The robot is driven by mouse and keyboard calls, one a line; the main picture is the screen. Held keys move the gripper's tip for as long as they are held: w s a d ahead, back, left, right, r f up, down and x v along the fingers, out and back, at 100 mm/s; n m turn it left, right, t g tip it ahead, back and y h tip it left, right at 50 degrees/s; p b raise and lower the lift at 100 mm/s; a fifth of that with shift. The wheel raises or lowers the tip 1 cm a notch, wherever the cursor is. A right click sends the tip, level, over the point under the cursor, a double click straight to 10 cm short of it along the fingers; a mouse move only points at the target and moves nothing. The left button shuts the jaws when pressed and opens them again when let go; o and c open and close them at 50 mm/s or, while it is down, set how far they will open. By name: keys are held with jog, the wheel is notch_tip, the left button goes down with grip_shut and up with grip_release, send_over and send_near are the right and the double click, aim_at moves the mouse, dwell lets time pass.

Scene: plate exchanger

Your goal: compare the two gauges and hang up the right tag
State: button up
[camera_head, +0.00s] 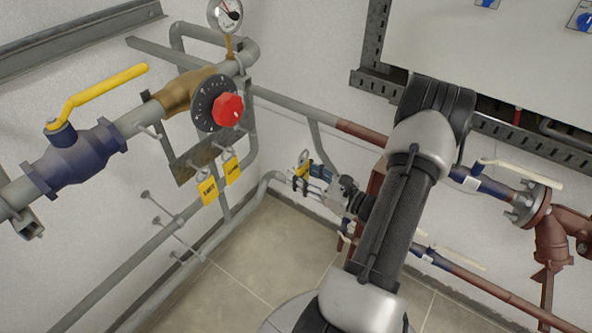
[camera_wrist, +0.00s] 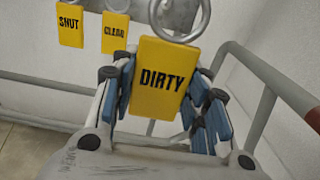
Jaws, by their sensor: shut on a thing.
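My gripper (camera_wrist: 162,92) is shut on a yellow tag (camera_wrist: 158,90) that reads DIRTY, with a metal ring (camera_wrist: 180,18) at its top. In the head view my gripper (camera_head: 312,174) holds the tag low, near the wall corner. Two more yellow tags hang from a grey plate in the head view; the wrist view shows them as SHUT (camera_wrist: 70,28) and, less clearly, CLEAN (camera_wrist: 115,34). They also show in the head view as the left tag (camera_head: 208,191) and the right tag (camera_head: 231,171). One round gauge (camera_head: 229,14) is cut off by the top edge. No second pressure gauge is clearly visible.
A red knob (camera_head: 228,109) on a black dial and a yellow-handled valve (camera_head: 76,158) sit on the left pipework. Thin pegs (camera_head: 160,208) stick out below. Red pipes and pale-handled valves (camera_head: 468,179) run at right, behind my arm. A white cabinet (camera_head: 475,45) is above.

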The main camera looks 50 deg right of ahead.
jog(key=shift+w, duration=0.1)
jog(key=w+a+b, duration=0.1)
jog(key=w+b, duration=0.1)
jog(key=w, duration=1.5)
jog(key=shift+w+a, duration=0.15)
jog(key=shift+w, duration=0.1)
dwell(4.1)
jog(key=shift+w, duration=0.2)
jog(key=shift+s, duration=0.15)
jog(key=s, duration=0.8)
jog(key=shift+d+r, duration=0.25)
jog(key=shift+d, duration=0.05)
dwell(0.9)
